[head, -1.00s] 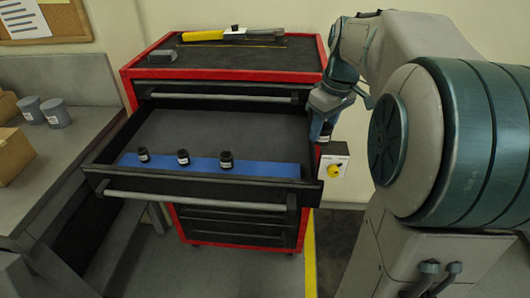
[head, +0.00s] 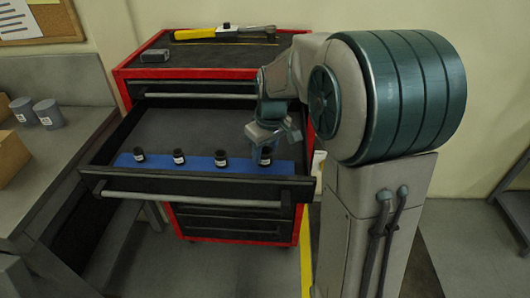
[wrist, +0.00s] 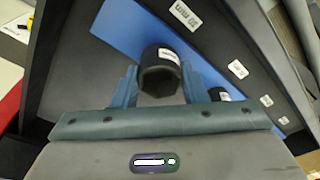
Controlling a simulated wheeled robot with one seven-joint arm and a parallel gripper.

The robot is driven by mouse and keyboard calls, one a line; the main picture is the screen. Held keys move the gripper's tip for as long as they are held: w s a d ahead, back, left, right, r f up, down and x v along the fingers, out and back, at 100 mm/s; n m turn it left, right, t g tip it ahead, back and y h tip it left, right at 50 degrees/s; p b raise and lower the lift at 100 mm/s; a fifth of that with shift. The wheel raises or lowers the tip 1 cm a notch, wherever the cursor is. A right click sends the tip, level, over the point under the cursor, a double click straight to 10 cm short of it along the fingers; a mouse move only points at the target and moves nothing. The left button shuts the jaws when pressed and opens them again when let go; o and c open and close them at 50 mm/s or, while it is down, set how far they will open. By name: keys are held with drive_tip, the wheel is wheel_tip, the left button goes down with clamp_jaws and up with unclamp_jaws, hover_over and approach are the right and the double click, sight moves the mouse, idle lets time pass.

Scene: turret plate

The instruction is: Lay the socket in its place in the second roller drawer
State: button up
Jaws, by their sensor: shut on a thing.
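The second drawer (head: 200,125) of the red and black roller cabinet is pulled open. A blue strip (head: 200,165) lies along its front, with three black sockets on it: a left one (head: 139,155), a middle one (head: 179,157) and a right one (head: 221,159). My gripper (head: 264,148) is over the strip's right end, shut on a black socket (head: 265,158). In the wrist view the held socket (wrist: 160,75) sits between both fingers, its open end facing the camera. Whether it touches the strip I cannot tell. Another socket (wrist: 218,94) shows beyond the right finger.
White labels (wrist: 238,69) line the drawer's black front wall beside the strip. A yellow-handled tool (head: 205,33) and a grey block (head: 155,55) lie on the cabinet top. A workbench (head: 70,145) with grey cylinders (head: 48,113) stands at left. The drawer's rear is empty.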

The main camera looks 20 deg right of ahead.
drive_tip(key=shift+f, duration=0.6)
drive_tip(key=o, duration=1.1)
drive_tip(key=shift+f, duration=0.15)
wheel_tip(320, 180, up, 12)
drive_tip(key=s, duration=0.2)
drive_tip(key=s+f+m, duration=0.1)
drive_tip(key=s+f, duration=0.1)
drive_tip(key=s, duration=0.4)
drive_tip(key=s+f+m+t, duration=0.1)
drive_tip(key=s+f+m, duration=0.1)
drive_tip(key=s, duration=0.5)
drive_tip(key=s+f+m, duration=0.2)
drive_tip(key=s+f, duration=0.2)
drive_tip(key=s, duration=0.2)
drive_tip(key=shift+s+h, duration=0.2)
drive_tip(key=shift+h, duration=0.2)
